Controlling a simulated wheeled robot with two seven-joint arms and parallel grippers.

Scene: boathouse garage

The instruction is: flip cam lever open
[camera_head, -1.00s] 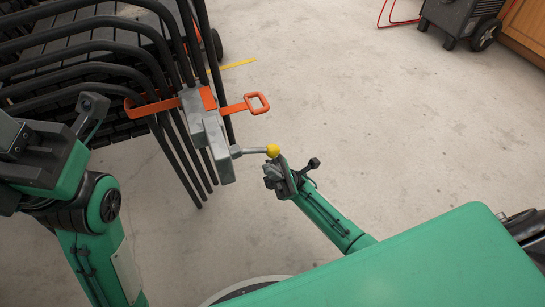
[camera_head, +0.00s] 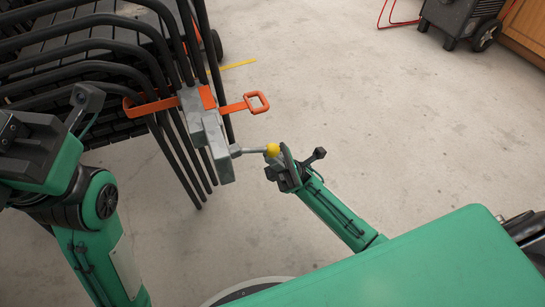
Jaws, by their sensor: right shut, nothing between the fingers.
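The cam lever (camera_head: 252,150) is a short grey rod with a yellow ball knob (camera_head: 272,150) at its right end. It sticks out to the right from a grey metal clamp block (camera_head: 213,143) that has an orange strap through it. My right gripper (camera_head: 279,160) is at the knob, its fingers shut with nothing held between them; it looks in contact with or very close to the knob's right side. My left arm is at the left edge; its gripper's fingers are not visible.
An orange strap with a loop handle (camera_head: 257,103) reaches right from the clamp. Black bent tubes of a rack (camera_head: 90,67) fill the upper left. A dark wheeled machine (camera_head: 458,20) stands at the top right. The concrete floor between is clear.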

